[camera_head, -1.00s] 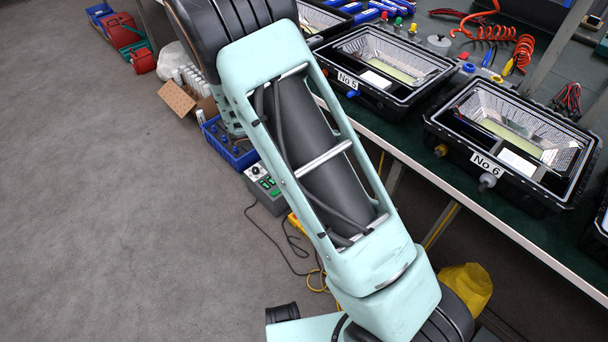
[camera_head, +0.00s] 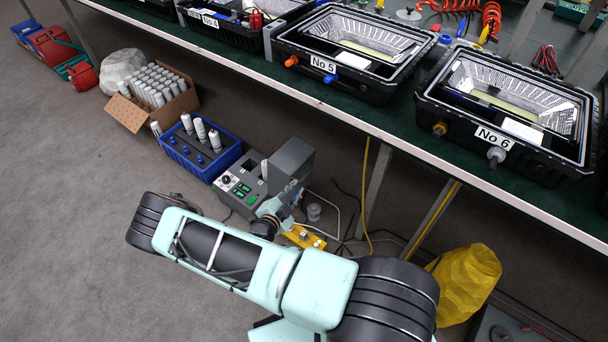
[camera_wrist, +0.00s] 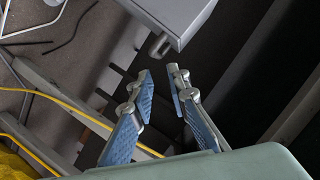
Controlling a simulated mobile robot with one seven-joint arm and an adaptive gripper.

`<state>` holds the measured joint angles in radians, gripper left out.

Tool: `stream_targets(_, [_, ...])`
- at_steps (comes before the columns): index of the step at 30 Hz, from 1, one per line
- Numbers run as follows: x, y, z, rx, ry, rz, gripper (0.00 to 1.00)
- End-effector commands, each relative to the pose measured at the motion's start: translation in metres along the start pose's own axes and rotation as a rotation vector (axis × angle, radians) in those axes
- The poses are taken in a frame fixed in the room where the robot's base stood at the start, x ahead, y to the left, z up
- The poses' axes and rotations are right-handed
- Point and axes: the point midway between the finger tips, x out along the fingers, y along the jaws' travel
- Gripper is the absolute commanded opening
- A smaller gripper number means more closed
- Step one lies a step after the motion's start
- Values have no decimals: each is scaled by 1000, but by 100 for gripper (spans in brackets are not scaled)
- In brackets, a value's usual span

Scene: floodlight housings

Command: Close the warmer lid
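The warmer (camera_head: 240,188) is a grey box on the floor under the bench, with a dial and green buttons on its front panel. Its grey lid (camera_head: 291,160) appears raised at the right side. A white cylinder stands between panel and lid. My gripper (camera_wrist: 159,76) has blue-padded fingers that stand apart with nothing between them. In the wrist view a grey block, which looks like the lid (camera_wrist: 180,14), lies just beyond the fingertips, with a small dark tab at its lower edge. In the head view my wrist is beside the warmer's front right; the fingertips are hard to make out.
A blue crate (camera_head: 222,159) with white-topped cylinders and a cardboard box (camera_head: 130,112) stand left of the warmer. The bench (camera_head: 390,128) with floodlight housings overhangs it. A yellow bag (camera_head: 465,283), cables and bench legs lie to the right.

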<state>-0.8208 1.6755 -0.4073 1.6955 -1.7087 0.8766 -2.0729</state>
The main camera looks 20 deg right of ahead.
Motion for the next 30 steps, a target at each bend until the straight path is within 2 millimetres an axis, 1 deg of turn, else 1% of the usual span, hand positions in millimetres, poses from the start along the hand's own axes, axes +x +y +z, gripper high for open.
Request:
stream_targets(1, [1,4,3,-30,-5,-5,16])
stream_targets(5, [8,8,5,-59,-9,-10,16])
stream_targets(8, [20,8,5,-56,-7,-10,16])
stream_targets(15, [66,10,5,-54,-6,-7,16])
stream_targets(18, [84,9,5,-53,-6,-8,16])
stream_targets(21, [97,8,6,-51,-7,-7,16])
stream_targets(25, [107,7,5,-53,-8,-8,16])
stream_targets(30, [110,6,4,-54,-8,-9,16])
